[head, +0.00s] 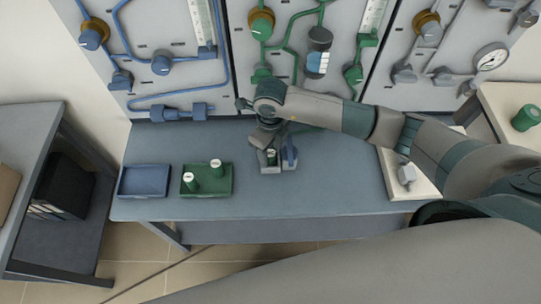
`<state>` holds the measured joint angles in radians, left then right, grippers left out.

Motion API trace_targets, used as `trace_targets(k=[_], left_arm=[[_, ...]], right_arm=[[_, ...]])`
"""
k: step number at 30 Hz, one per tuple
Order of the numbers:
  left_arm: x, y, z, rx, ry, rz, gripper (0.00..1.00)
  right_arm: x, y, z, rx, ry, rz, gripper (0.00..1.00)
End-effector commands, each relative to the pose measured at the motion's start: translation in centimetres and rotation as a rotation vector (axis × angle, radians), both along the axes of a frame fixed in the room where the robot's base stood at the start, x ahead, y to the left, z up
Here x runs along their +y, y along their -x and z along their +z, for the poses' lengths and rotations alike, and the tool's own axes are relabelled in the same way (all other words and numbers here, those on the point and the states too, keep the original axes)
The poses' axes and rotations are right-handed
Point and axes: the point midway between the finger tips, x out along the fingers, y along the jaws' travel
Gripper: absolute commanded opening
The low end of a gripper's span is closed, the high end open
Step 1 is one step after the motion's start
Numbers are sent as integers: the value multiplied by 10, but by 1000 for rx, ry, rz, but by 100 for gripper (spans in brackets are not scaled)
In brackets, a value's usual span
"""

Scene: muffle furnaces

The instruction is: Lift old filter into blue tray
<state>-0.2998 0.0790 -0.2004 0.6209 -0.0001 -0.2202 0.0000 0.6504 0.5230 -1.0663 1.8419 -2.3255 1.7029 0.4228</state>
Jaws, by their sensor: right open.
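The blue tray (144,194) lies on the left of the workbench and looks empty. My right gripper (277,158) is open, low over the middle of the bench and pointing down. My left gripper is out of view.
The green tray (207,193), right of the blue tray, holds two green cylinders with white tops. Pipe panels with knobs and a gauge (490,57) stand behind the bench (340,195). A pale board with a grey fitting (405,174) is on the right.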

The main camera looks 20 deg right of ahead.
Motion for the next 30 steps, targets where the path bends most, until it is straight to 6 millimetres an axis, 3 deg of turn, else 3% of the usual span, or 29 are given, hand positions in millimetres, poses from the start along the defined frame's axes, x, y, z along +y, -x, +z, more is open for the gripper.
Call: trace_targets(k=[13,14,19,30], left_arm=[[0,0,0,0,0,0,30],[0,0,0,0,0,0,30],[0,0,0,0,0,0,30],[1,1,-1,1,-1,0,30]], right_arm=[[0,0,-1,-1,-1,0,48],[0,0,-1,-1,-1,0,46],[0,0,-1,0,0,0,5],[0,-1,1,-1,-1,0,3]])
